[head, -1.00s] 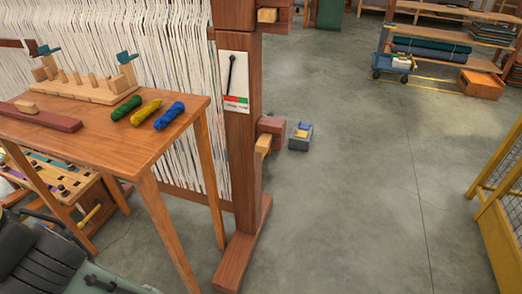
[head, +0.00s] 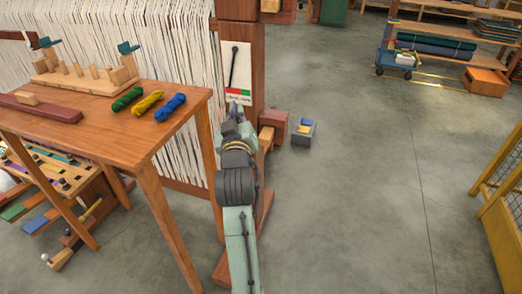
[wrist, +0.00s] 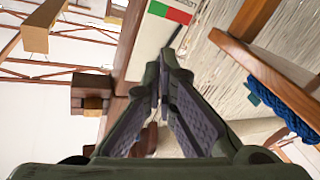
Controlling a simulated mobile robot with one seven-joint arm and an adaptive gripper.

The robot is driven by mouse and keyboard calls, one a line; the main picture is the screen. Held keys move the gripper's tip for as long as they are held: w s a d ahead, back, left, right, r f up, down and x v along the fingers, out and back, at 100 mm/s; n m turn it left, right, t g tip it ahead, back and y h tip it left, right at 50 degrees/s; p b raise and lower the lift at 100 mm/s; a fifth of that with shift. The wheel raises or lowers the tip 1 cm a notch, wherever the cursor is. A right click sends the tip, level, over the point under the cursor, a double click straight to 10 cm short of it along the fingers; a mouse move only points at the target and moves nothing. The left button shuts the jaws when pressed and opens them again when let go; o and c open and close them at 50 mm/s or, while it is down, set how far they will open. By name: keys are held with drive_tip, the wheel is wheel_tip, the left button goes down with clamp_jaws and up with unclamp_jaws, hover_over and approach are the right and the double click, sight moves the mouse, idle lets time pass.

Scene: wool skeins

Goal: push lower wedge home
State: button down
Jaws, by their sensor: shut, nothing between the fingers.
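The lower wedge (head: 266,137) is a light wooden piece in the darker block (head: 276,121) low on the loom's right post (head: 255,72). It sticks out toward me, and my arm covers part of its left side. My gripper (head: 235,111) is in front of the post, left of and a little above the wedge and apart from it. Its fingers are closed together and empty in the wrist view (wrist: 161,82). The wrist view also shows a light wooden block at upper left and a dark block with an orange face; I cannot tell which wedge either is.
The table (head: 100,130) with green, yellow and blue skeins (head: 171,107) stands left of my arm. A card with a red and green strip (head: 238,68) is on the post. The floor to the right is open.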

drive_tip(key=d+f+n+g+h, duration=0.25)
drive_tip(key=d+f+n, duration=0.2)
drive_tip(key=f, duration=0.35)
drive_tip(key=n+h, duration=0.3)
drive_tip(key=n, duration=0.9)
approach(264, 143)
drive_tip(key=s+r, duration=0.1)
drive_tip(key=s, duration=0.2)
drive_tip(key=s+a+n, duration=0.1)
drive_tip(key=n, duration=0.2)
drive_tip(key=s+f+n+h, duration=0.1)
drive_tip(key=n, duration=0.3)
drive_tip(key=s+a+f+n+t, duration=0.1)
drive_tip(key=n, duration=0.3)
drive_tip(key=shift+s+a, duration=0.3)
drive_tip(key=shift+a, duration=0.05)
drive_tip(key=p+x, duration=0.1)
drive_tip(key=x, duration=1.3)
drive_tip(key=shift+d+p, duration=0.1)
drive_tip(key=shift+p, duration=0.2)
